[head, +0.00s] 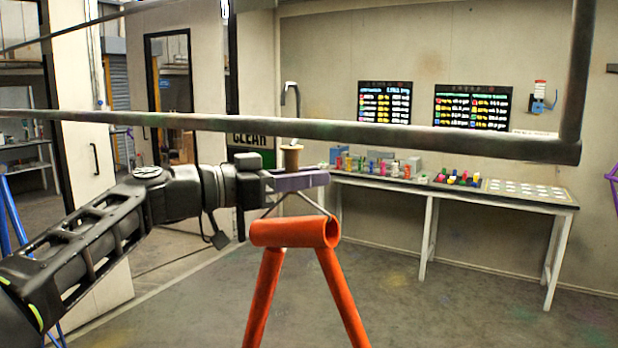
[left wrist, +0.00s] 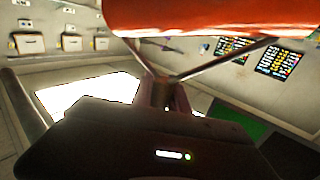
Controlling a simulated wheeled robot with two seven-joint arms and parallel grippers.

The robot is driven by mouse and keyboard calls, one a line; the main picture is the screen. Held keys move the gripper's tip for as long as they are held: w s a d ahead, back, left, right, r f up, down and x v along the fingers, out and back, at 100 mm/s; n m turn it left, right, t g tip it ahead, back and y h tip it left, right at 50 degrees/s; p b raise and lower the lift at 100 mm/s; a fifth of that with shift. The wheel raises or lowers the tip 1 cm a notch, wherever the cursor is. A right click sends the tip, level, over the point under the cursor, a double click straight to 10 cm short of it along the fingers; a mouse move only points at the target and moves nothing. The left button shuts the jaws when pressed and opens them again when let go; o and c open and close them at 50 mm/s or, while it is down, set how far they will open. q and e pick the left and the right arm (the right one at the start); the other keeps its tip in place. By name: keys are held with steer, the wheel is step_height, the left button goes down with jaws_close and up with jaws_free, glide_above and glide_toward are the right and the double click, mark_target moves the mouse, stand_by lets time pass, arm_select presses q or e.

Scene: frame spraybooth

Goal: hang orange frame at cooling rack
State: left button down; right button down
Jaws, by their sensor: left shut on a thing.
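The orange frame (head: 297,233) hangs below my left gripper (head: 300,182) on two thin wires that form an inverted V. Its top tube and two spread legs show; the lower part is cut off. The left gripper is shut on the frame's hanger, at or just below a tan grip (head: 291,157). A silver hook (head: 290,88) rises above the grip, behind a grey metal rail (head: 400,134) that hides part of its stem. I cannot tell whether this rail belongs to the cooling rack. In the left wrist view the orange tube (left wrist: 215,16) fills the top. My right gripper is out of view.
A grey post (head: 581,70) joins the rail's right end. A white workbench (head: 470,192) with coloured items stands at the back wall, under two dark screens (head: 385,103). Blue tubing (head: 12,235) shows at far left, purple tubing (head: 613,178) at far right. The middle floor is clear.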

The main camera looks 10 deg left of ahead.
arm_select(q)
steer(key=shift+s+r, duration=0.1)
steer(key=shift+r, duration=0.15)
steer(key=shift+f+b, duration=0.1)
steer(key=shift+b, duration=0.4)
steer(key=shift+s+a+b, duration=0.15)
steer(key=shift+s+b, duration=0.15)
steer(key=shift+s, duration=0.05)
steer(key=s+a+f+b, duration=0.3)
steer(key=s+b, duration=0.4)
steer(key=b, duration=0.2)
steer(key=shift+s+b, duration=0.35)
steer(key=shift+b, duration=0.05)
